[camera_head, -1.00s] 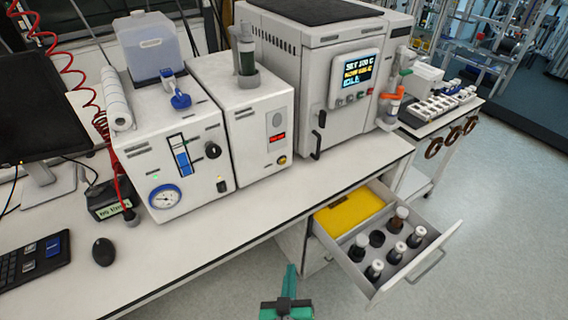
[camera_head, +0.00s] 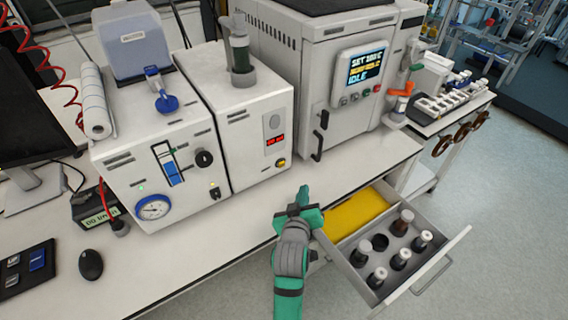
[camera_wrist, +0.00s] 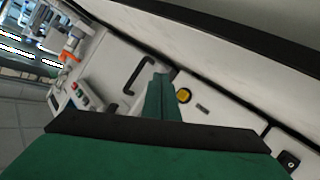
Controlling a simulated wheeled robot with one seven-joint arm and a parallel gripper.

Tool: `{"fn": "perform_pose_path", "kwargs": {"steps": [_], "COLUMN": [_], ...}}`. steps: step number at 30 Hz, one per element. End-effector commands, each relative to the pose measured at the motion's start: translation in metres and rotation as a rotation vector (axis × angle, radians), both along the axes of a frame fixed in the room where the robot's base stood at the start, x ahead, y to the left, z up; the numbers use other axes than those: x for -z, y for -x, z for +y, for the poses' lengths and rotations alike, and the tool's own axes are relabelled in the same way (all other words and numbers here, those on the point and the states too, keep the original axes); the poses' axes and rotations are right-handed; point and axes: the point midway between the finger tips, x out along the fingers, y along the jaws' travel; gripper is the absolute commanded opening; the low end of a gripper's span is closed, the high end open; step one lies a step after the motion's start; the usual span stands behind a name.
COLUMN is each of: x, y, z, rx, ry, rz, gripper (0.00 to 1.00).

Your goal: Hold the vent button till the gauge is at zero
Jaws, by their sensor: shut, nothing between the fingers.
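The round blue-rimmed gauge (camera_head: 153,207) is low on the front of the left white unit; its needle is too small to read. A small yellow button (camera_head: 281,163) is low on the front of the white unit with a red display (camera_head: 275,140). It also shows in the wrist view (camera_wrist: 183,96), just right of the fingertips; I cannot read a label on it. My green gripper (camera_head: 303,199) is shut and empty, in front of the bench edge, below the yellow button in the head view. Its closed fingers show in the wrist view (camera_wrist: 161,84), apart from the button.
An open drawer (camera_head: 357,270) with several dark bottles and a yellow insert juts out right of my arm. The large oven-like unit (camera_head: 345,120) shows IDLE. The bench top (camera_head: 235,215) is clear in front of the units.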

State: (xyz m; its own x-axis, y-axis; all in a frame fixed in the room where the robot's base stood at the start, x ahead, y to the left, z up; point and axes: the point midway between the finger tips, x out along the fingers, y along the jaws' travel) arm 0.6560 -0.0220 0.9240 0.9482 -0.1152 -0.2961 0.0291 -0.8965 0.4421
Motion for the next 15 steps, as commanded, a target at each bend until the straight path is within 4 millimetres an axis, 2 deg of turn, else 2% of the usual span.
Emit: {"fn": "perform_pose_path", "kwargs": {"steps": [8,15], "x": [-0.001,-0.001], "y": [-0.008,-0.032], "z": [0.004,0.020], "rx": [0.002,0.003], "ry": [0.000,0.000], "rz": [-0.002,-0.001], "gripper": [0.00,0.00]}}
